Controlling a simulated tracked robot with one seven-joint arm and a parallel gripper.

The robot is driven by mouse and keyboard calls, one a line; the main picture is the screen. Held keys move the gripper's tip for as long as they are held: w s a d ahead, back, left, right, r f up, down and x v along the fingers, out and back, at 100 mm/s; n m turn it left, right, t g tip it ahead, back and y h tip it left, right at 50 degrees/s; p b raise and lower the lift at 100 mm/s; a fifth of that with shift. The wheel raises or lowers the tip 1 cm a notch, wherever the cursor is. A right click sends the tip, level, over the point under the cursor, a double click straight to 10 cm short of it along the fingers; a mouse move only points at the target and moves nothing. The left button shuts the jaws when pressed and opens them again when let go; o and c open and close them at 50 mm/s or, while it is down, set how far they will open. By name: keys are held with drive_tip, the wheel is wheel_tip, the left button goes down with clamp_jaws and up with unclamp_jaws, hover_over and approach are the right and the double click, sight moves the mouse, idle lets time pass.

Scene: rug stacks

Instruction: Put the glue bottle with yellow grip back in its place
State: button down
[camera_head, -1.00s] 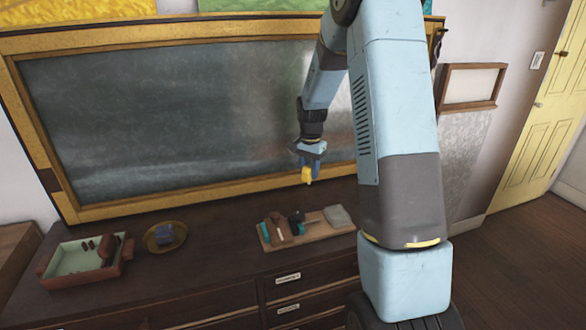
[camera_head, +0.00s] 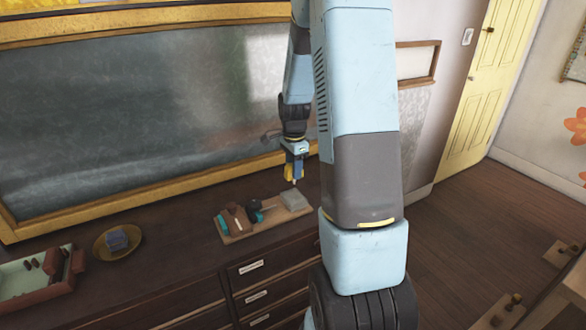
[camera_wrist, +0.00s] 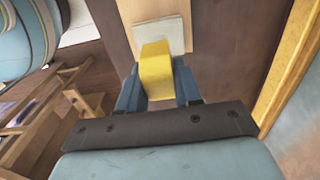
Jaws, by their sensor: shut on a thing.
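My gripper (camera_head: 295,168) is shut on the glue bottle with yellow grip (camera_head: 288,170), whose pale tip points down. It is held in the air above the right part of the dresser top, near the chalkboard. In the wrist view the yellow grip (camera_wrist: 156,70) sits between my blue fingers, and the rest of the bottle is hidden. Below it is a wooden tool board (camera_head: 239,233) on the dresser. The board carries a teal item (camera_head: 222,223), a brown-handled tool (camera_head: 240,219), a dark tool (camera_head: 255,208) and a grey pad (camera_head: 295,200) at its right end.
The dark dresser top (camera_head: 170,265) also bears a round yellow dish (camera_head: 104,249) with a blue block (camera_head: 117,240) and a green-lined tray (camera_head: 22,283) at the left. The chalkboard (camera_head: 130,120) stands close behind. Dresser top is clear between dish and board.

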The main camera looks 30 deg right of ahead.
sight(294, 182)
drive_tip(key=shift+f, duration=2.2)
drive_tip(key=shift+f, duration=0.4)
drive_tip(key=shift+f, duration=0.35)
drive_tip(key=shift+f, duration=0.85)
idle(0.4)
drive_tip(key=c, duration=0.7)
unclamp_jaws()
drive_tip(key=shift+r, duration=0.1)
